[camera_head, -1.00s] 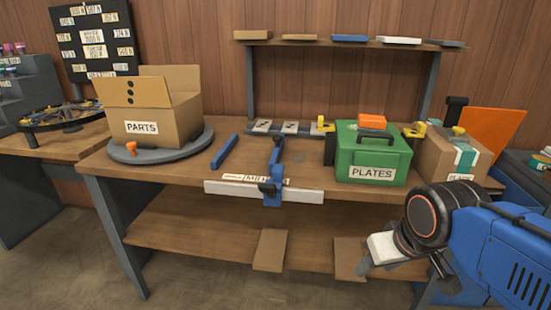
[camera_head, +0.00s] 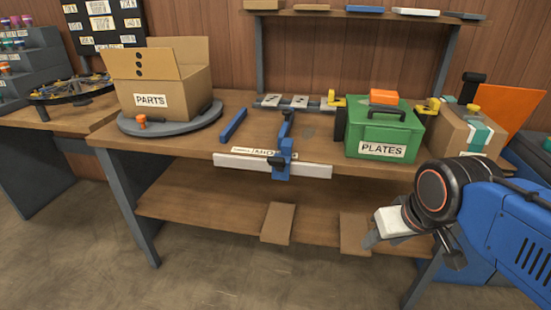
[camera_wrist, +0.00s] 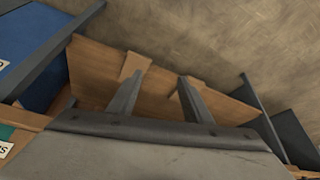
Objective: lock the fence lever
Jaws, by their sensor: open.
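The fence is a long white bar (camera_head: 225,162) along the front edge of the workbench, with a blue clamp body (camera_head: 283,168) at its middle. A dark lever (camera_head: 277,161) sits on the front of the blue body. Its exact angle is too small to tell. A blue arm (camera_head: 286,125) runs back from the clamp across the bench. My gripper (camera_head: 370,237) is open and empty, low in front of the bench at the right, well apart from the lever. In the wrist view my two fingers (camera_wrist: 158,100) are spread, with the lower shelf and floor beyond them.
A green PLATES box (camera_head: 384,133) stands right of the fence. A PARTS carton (camera_head: 160,85) sits on a grey turntable (camera_head: 170,122) at the left. Cardboard pieces (camera_head: 277,222) overhang the lower shelf. The floor in front is clear.

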